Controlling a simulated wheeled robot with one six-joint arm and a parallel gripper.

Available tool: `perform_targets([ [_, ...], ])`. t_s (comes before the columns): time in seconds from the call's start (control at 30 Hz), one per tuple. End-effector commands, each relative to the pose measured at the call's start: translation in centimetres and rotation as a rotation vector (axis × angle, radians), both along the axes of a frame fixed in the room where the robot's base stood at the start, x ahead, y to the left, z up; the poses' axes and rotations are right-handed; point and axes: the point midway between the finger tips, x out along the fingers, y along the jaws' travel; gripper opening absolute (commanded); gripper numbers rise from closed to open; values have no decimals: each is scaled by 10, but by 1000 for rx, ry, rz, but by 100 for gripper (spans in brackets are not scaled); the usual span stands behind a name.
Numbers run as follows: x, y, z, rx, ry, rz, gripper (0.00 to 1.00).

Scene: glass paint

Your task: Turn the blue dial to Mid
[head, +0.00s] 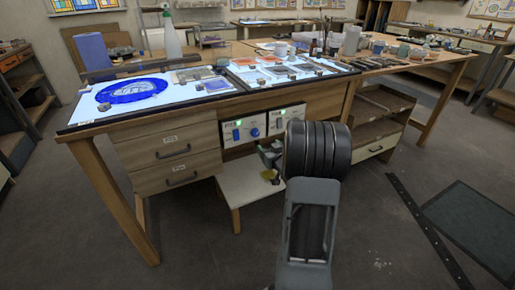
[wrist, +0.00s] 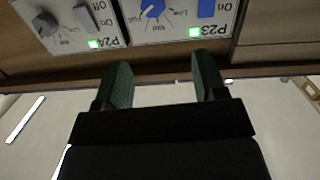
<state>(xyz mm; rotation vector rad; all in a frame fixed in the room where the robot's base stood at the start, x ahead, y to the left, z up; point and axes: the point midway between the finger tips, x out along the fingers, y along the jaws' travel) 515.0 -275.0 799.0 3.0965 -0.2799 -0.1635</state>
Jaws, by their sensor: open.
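The blue dial (head: 254,132) is on the left of two white control panels under the light table. In the wrist view, which is upside down, the blue dial (wrist: 152,9) is cut off by the top edge, on the panel marked P23. Labels beside it look like Low and High; I cannot tell its setting. A blue switch (wrist: 207,8) is beside the dial, with a lit green lamp nearby. My gripper (wrist: 162,75) is open and empty, its two green-dark fingers apart, short of the panel. In the head view my arm partly hides it.
Panel P24 (wrist: 68,22) with a grey dial (wrist: 45,24) is beside the blue dial's panel. A low white-topped stand (head: 243,184) is beneath the panels. Wooden drawers (head: 165,155) flank the panels on the left. Grey floor lies open in front.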

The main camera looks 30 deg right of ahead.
Motion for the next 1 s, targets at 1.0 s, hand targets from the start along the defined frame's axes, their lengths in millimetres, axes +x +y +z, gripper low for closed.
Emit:
perform_targets([
  [1.0, 117, -33, -29, 22, -107, 46, 65],
])
